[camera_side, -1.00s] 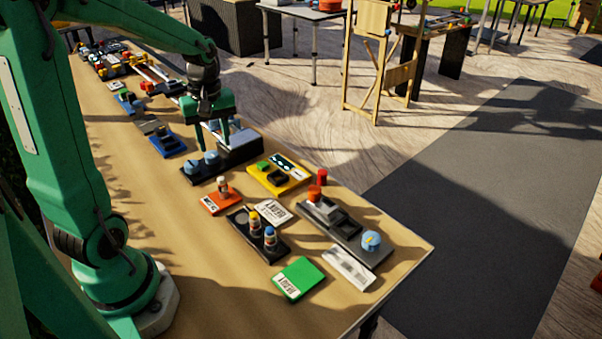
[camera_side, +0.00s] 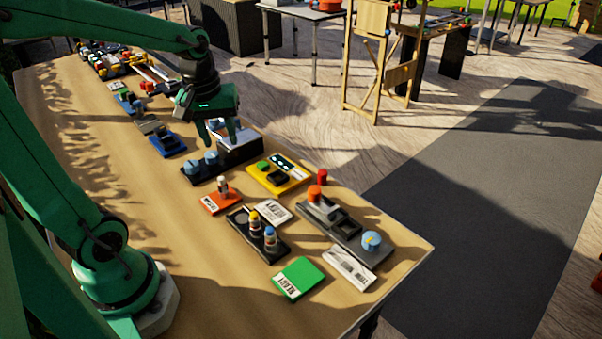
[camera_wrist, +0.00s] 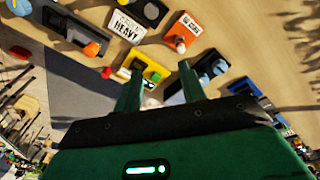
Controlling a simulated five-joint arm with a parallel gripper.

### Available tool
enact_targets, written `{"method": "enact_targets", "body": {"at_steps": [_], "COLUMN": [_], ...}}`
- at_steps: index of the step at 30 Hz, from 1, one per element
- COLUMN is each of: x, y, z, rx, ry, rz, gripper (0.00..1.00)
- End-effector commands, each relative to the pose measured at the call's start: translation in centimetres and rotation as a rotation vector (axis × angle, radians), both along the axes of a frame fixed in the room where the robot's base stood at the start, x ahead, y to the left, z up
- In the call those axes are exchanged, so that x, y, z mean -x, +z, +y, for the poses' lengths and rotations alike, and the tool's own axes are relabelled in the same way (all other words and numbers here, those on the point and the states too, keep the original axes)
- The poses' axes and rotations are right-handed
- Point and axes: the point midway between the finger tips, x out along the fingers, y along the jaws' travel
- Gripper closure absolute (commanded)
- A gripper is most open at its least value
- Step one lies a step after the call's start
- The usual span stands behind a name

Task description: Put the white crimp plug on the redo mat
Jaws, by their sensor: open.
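My gripper (camera_side: 221,146) is open above the black box with a pale sloped panel (camera_side: 238,146). In the wrist view its two fingers (camera_wrist: 160,68) are spread, with a small white patch (camera_wrist: 150,103) showing between them; I cannot tell whether this is the white crimp plug or part of the box. The orange mat (camera_side: 211,206) has a white label too small to read surely, and may be the redo mat. A small upright plug with a pale body and reddish top (camera_side: 222,184) stands on it. The mat also shows in the wrist view (camera_wrist: 185,26).
A yellow panel (camera_side: 263,178) lies right of the gripper. A black tray (camera_side: 240,227) holds yellow- and blue-banded plugs. A white HEAVY mat (camera_side: 275,211), green mat (camera_side: 300,277) and grey device (camera_side: 345,232) lie nearer the front.

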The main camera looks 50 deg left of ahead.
Motion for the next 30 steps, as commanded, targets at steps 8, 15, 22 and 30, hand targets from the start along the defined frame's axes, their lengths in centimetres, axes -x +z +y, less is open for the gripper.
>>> {"method": "enact_targets", "body": {"at_steps": [8, 15, 22, 30], "x": [2.6, 5.1, 6.3, 6.4], "y": [2.7, 3.8, 4.1, 4.1], "z": [-4.9, -8.0, -9.2, -9.3], "rx": [-0.095, -0.181, -0.228, -0.234], "ry": [-0.389, -0.685, -0.827, -0.846], "rz": [-0.135, -0.238, -0.288, -0.292], "gripper": [0.59, 0.59, 0.59, 0.59]}}
